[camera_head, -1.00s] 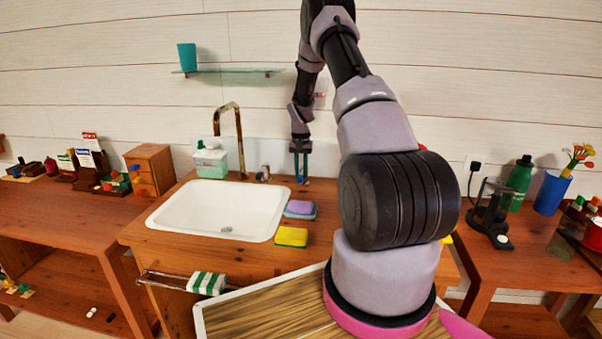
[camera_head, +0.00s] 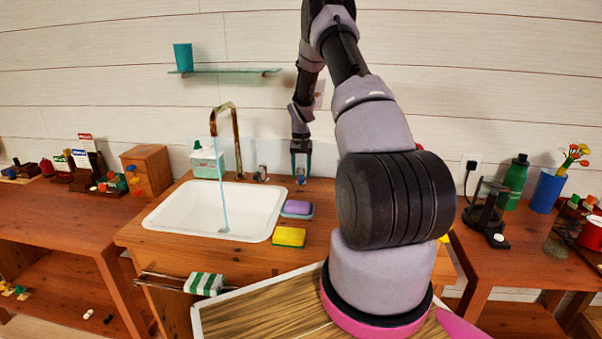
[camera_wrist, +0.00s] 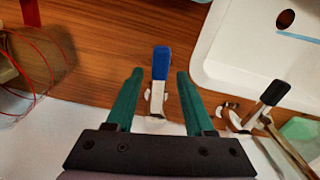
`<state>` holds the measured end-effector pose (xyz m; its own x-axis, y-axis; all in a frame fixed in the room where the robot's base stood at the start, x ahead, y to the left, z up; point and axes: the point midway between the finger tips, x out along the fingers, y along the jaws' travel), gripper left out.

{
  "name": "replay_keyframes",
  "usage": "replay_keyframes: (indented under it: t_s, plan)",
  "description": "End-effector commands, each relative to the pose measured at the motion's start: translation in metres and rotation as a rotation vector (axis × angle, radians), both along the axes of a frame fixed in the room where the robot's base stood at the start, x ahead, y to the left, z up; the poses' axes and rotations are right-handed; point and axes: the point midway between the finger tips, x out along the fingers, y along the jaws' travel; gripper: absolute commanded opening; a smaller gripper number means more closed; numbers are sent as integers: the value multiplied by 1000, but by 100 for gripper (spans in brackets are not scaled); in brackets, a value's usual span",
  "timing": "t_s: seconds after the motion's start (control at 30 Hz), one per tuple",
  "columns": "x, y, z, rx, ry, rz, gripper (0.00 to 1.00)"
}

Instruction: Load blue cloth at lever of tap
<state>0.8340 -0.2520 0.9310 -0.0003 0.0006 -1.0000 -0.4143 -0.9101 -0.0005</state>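The tap has a brass curved spout (camera_head: 237,135) behind the white sink, and a thin blue stream of water (camera_head: 219,175) falls into the basin. A lever with a blue cap (camera_wrist: 161,64) stands right of the sink; its base (camera_head: 301,178) shows in the head view. My gripper (camera_wrist: 157,78) is open, with its teal fingers on either side of the blue-capped lever and apart from it. My gripper (camera_head: 301,160) points down at the lever. A second lever with a dark cap (camera_wrist: 274,93) stands nearer the spout. I see no blue cloth.
The white sink (camera_head: 158,215) fills the counter's middle. A green-white striped cloth (camera_head: 204,284) hangs on the front rail.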

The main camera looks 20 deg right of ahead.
Motion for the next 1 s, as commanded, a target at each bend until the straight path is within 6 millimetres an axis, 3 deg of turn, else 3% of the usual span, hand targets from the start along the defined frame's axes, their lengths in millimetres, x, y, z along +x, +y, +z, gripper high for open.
replay_keyframes:
  t_s: [0.37,0.73,1.0]
  plan:
    - [1,0,10,-1,-2,-1,52]
    - [1,-1,81,-2,-4,-2,52]
    - [0,0,107,0,0,-1,52]
